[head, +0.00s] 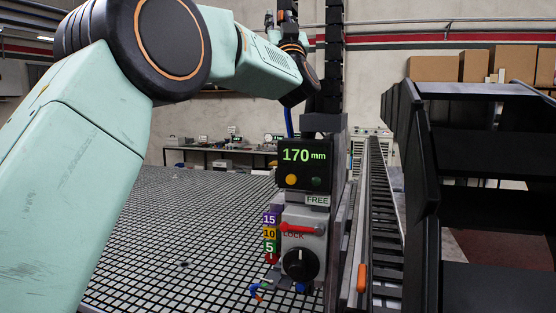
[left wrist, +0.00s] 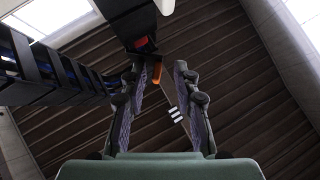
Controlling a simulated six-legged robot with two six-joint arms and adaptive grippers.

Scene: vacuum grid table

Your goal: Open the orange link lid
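The orange link lid (left wrist: 157,73) shows in the left wrist view as a small orange piece by the end of a dark part. It lies between the fingertips in the picture; I cannot tell whether either finger touches it. My left gripper (left wrist: 156,72) is open, its two fingers apart on either side of the lid. In the head view my left gripper (head: 285,10) is at the top edge, left of the upright black cable chain (head: 331,60), partly cut off. My right gripper is not in view.
A control box with a 170 mm display (head: 304,168) and red lever (head: 300,228) stands below the chain. The black grid table (head: 190,240) spreads left. An orange handle (head: 361,278) sits on the rail at right. A large black frame (head: 420,170) blocks the right side.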

